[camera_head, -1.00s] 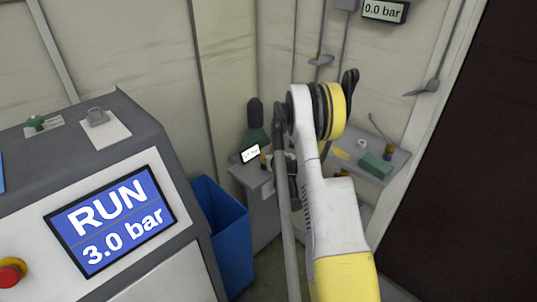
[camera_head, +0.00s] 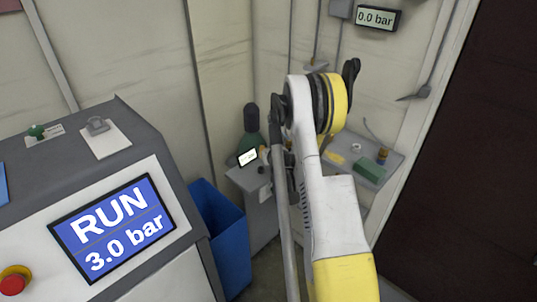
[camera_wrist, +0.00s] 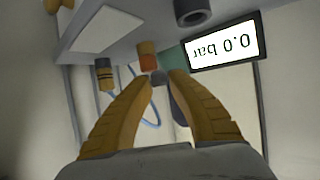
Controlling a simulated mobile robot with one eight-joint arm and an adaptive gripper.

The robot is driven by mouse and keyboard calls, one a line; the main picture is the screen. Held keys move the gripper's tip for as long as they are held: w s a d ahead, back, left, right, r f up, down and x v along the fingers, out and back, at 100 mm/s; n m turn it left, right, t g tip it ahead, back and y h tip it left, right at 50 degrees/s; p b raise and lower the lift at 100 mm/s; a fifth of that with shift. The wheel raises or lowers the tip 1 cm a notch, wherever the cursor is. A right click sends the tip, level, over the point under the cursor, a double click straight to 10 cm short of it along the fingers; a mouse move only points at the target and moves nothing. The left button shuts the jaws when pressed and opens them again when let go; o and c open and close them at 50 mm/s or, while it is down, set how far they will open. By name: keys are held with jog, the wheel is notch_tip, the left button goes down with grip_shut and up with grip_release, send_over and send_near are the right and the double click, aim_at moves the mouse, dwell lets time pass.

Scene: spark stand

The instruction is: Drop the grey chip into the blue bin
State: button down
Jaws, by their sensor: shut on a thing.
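The blue bin (camera_head: 222,240) stands open on the floor to the right of the big console in the head view. Its inside is mostly out of sight. In the wrist view my gripper (camera_wrist: 160,76) has its two tan fingers closed on a small grey piece, which looks like the grey chip (camera_wrist: 159,78). Only a little of the chip shows between the fingertips. In the head view my arm hides the fingers and the chip. My arm stands to the right of the bin, in front of the small stand.
The console (camera_head: 150,150) with its RUN screen fills the left. A small stand (camera_head: 262,195) with a lit display and a green bottle (camera_head: 251,145) are behind the bin. A shelf (camera_head: 396,160) at right holds a green block (camera_head: 370,170) and an amber jar (camera_head: 382,155).

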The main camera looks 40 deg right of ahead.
notch_tip(320, 180, up, 5)
jog(key=shift+r+p, duration=0.1)
jog(key=shift+p, duration=0.65)
